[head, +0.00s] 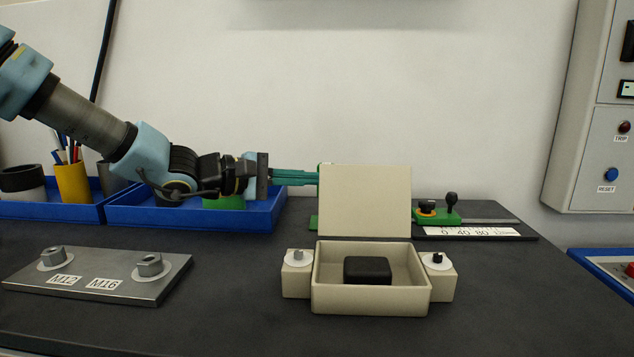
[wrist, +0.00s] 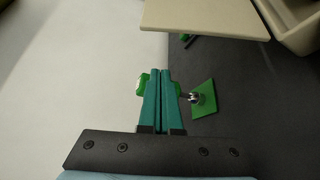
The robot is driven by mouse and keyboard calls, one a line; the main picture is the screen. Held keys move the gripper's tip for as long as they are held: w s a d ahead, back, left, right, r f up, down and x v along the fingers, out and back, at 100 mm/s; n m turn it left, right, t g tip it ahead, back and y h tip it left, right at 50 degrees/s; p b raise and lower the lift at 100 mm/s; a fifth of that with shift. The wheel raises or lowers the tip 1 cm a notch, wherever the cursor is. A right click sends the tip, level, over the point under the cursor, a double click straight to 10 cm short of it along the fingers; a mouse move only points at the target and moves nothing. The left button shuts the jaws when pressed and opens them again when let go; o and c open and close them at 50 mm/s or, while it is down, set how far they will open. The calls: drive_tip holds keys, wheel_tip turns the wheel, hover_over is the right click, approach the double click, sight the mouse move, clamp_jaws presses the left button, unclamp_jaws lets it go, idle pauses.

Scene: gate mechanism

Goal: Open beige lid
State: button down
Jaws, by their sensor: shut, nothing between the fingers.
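The beige lid (head: 366,200) stands upright at the back edge of the beige box (head: 371,301), so the box is open. A black block (head: 368,270) lies inside the box. My gripper (head: 316,177) is at the left edge of the lid, with its green fingers pointing right; whether they touch the lid cannot be told. In the wrist view my gripper (wrist: 162,72) has its fingers together with nothing between them. The lid (wrist: 205,16) shows at the top of the wrist view, apart from the fingertips, with part of the box (wrist: 298,28) at the top right.
Small beige blocks with knobs flank the box. A green slide fixture (head: 440,216) with a scale stands behind it at the right. A metal plate (head: 100,276) with bolts lies at the left, before blue trays (head: 240,217). The control cabinet (head: 597,110) is at the far right.

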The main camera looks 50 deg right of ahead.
sight(347, 179)
drive_tip(key=s+d, duration=0.1)
drive_tip(key=s, duration=0.1)
drive_tip(key=s+d, duration=0.1)
drive_tip(key=s, duration=0.1)
drive_tip(key=s+d, duration=0.2)
drive_tip(key=shift+s, duration=0.2)
idle(0.4)
